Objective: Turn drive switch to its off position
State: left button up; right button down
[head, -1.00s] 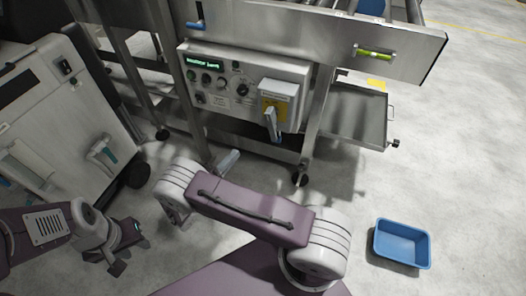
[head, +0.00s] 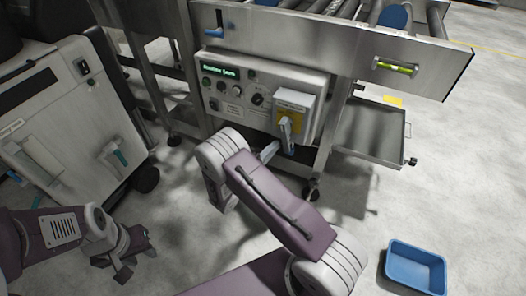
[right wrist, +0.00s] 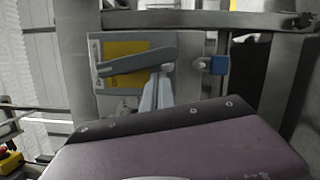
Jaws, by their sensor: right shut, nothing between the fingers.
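The control panel (head: 262,88) is on the machine's frame, with a lit green display and several knobs. I cannot tell from the markings which control is the drive switch. A grey box (head: 297,101) with a yellow label is at the panel's right end, with a grey lever (head: 286,132) below. The right wrist view shows a yellow-labelled box (right wrist: 103,78) with a grey lever (right wrist: 140,61) across it. My right gripper (head: 269,151) is shut and empty, just below the panel; its tip shows in the right wrist view (right wrist: 157,92). My left gripper (head: 134,253) looks open and empty, low on the left.
A white cabinet (head: 60,120) stands at the left. A metal tray (head: 370,138) juts out right of the panel. A blue bin (head: 415,268) is on the floor at the lower right. The steel frame leg (head: 325,145) is close to my right arm.

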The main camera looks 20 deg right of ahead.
jog(key=shift+s+d, duration=0.2)
jog(key=shift+s+d+n, duration=0.3)
jog(key=shift+s+n, duration=0.1)
jog(key=shift+n, duration=0.4)
